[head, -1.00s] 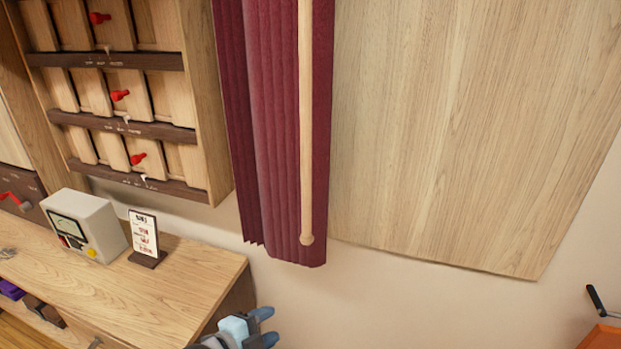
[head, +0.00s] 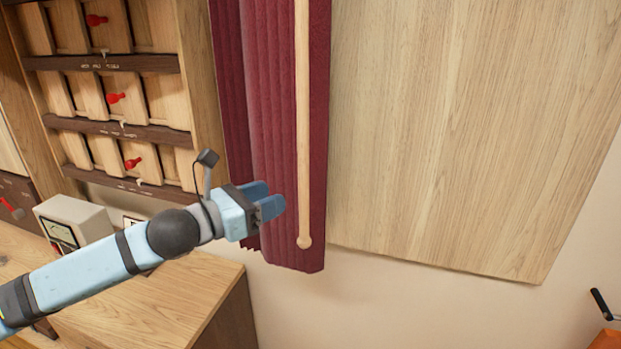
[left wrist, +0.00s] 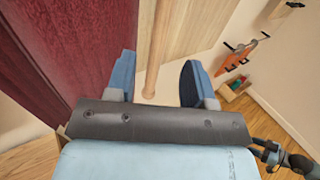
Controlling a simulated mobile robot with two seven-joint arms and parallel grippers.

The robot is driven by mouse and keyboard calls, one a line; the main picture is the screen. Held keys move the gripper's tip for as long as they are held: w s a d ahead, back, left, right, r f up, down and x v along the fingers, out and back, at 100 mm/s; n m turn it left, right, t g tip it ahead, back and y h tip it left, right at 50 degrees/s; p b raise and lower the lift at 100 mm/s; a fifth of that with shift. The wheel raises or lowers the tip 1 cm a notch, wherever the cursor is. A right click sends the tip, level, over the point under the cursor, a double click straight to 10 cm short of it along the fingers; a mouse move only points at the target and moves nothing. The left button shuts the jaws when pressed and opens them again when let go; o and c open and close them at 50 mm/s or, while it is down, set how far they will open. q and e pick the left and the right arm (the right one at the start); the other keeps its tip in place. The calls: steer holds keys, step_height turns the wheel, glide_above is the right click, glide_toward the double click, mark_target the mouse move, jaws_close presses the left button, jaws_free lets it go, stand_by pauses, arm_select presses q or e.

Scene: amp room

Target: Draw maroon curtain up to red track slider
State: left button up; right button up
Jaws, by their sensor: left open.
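The maroon curtain (head: 268,110) hangs bunched in folds at the left side of a wooden wall panel. A pale wooden rod (head: 303,130) with a rounded end hangs in front of it. My left gripper (head: 274,202) is open and empty, just left of the rod's lower part and in front of the curtain. In the left wrist view, the gripper's fingers (left wrist: 157,82) stand apart, with the rod (left wrist: 158,50) beyond and between them and the curtain (left wrist: 75,45) at left. The red track slider cannot be made out, and the curtain's top is out of frame.
A wooden cabinet with red knobs (head: 116,98) stands left of the curtain. A wooden desk (head: 185,300) with a grey meter box (head: 70,225) is below it. A wooden panel (head: 460,120) covers the wall at right. A dark crank handle (head: 601,304) shows at lower right.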

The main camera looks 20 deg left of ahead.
mark_target(299, 187)
arm_select(q)
steer(key=p+x, duration=0.2)
steer(key=x, duration=0.7)
steer(key=shift+w+d, duration=0.1)
steer(key=shift+w, duration=0.05)
steer(key=shift+w+d+f, duration=0.1)
steer(key=shift+w+d, duration=0.15)
steer(key=shift+w, duration=0.2)
jaws_close()
